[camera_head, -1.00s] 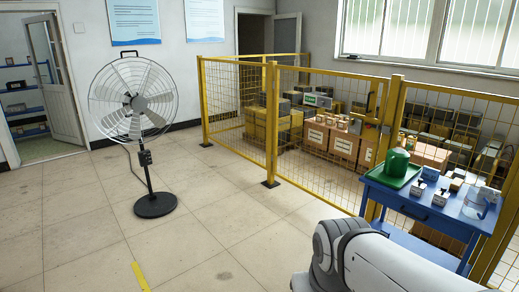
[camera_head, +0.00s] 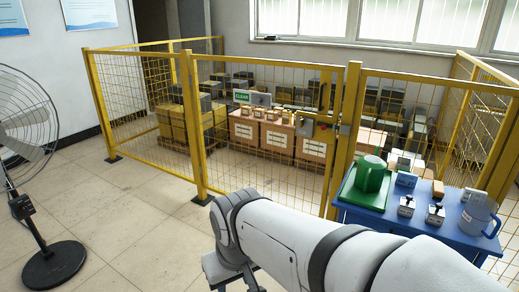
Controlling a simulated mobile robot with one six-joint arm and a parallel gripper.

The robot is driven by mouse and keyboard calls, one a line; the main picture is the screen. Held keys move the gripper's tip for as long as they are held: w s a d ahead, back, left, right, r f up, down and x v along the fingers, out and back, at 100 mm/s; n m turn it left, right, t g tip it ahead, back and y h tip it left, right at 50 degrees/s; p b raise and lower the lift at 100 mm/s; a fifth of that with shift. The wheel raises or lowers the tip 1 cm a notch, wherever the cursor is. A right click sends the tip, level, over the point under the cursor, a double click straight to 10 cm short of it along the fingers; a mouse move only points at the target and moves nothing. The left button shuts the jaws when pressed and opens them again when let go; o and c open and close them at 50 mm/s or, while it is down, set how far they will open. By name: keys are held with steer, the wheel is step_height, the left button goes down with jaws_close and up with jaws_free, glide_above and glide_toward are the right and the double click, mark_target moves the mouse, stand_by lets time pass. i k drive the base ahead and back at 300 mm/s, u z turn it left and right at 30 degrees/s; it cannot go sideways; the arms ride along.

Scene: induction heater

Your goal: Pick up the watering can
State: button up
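A blue table (camera_head: 400,228) stands at the right in front of the yellow fence. On it a green rounded vessel (camera_head: 371,180) stands on a green tray (camera_head: 357,196). A grey-blue jug with a side handle (camera_head: 476,216) stands at the table's right end. I cannot tell for sure which of these two is the watering can. My white arm reaches across the lower part of the view, in front of the table's lower side. Its fingers are not visible, and my gripper is apart from both vessels.
Small boxed devices (camera_head: 406,206) and a tan block (camera_head: 438,190) lie between the two vessels. A yellow mesh fence (camera_head: 190,130) runs behind the table, with stacked cartons (camera_head: 279,140) inside. A black standing fan (camera_head: 52,265) is at left. Floor between fan and fence is clear.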

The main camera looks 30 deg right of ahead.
mark_target(371, 170)
steer(key=i, duration=2.25)
steer(key=z, duration=3.45)
steer(key=i, duration=1)
